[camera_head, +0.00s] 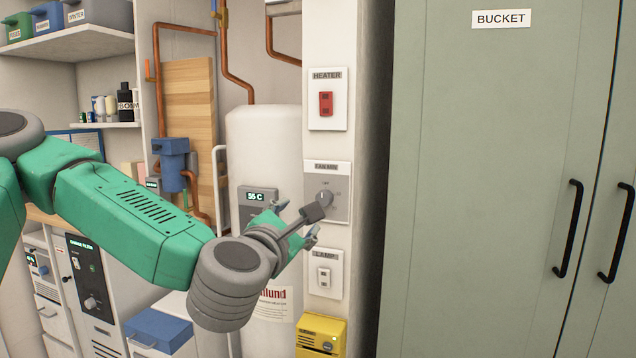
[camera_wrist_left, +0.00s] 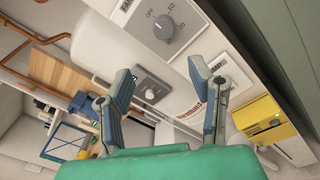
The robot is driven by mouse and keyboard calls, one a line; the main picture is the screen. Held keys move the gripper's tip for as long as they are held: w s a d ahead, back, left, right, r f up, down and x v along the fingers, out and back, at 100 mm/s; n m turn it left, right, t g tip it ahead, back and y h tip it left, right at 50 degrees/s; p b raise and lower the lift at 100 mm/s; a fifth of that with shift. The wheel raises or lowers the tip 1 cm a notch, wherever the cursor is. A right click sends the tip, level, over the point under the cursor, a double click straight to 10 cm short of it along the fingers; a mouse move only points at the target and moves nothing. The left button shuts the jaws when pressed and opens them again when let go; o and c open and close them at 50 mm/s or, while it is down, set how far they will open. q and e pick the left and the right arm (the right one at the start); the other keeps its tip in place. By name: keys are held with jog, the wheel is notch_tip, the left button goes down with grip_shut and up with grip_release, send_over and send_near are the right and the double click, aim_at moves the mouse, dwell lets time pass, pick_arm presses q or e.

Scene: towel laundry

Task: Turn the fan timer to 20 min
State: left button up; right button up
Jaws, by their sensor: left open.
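The fan timer is a grey plate (camera_head: 341,174) on a narrow white wall panel, between the heater switch and the lamp switch. Its round grey knob (camera_head: 326,198) also shows at the top of the left wrist view (camera_wrist_left: 163,28), beside an OFF mark and printed numbers. The knob's exact setting is too small to read. My left gripper (camera_head: 298,222) is open and empty, in front of the panel, just below and left of the knob in the head view. In the left wrist view its fingers (camera_wrist_left: 161,76) are spread and apart from the knob. My right gripper is not in view.
The red heater switch (camera_head: 326,103) is above the timer and the lamp switch (camera_head: 324,277) below. A yellow box (camera_head: 320,337) is under them. A white tank with a display (camera_head: 257,197) stands behind my gripper. A tall green cabinet (camera_head: 480,180) fills the right.

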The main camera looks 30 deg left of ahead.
aim_at(323, 201)
pick_arm(q)
jog(key=w, duration=0.9)
jog(key=shift+w+d+r+b, duration=0.3)
jog(key=shift+r+b, duration=0.05)
jog(key=shift+b, duration=0.05)
jog(key=shift+w+a, duration=0.2)
jog(key=shift+w, duration=0.05)
jog(key=a, duration=0.3)
jog(key=shift+w+a+f, duration=0.25)
jog(key=shift+f, duration=0.15)
jog(key=shift+d+r, duration=0.15)
jog(key=shift+d, duration=0.5)
jog(key=c, duration=1.1)
jog(key=shift+d+r, duration=0.2)
jog(key=shift+d, duration=0.3)
grip_shut()
jog(key=shift+a+f, duration=0.1)
jog(key=shift+a, duration=0.15)
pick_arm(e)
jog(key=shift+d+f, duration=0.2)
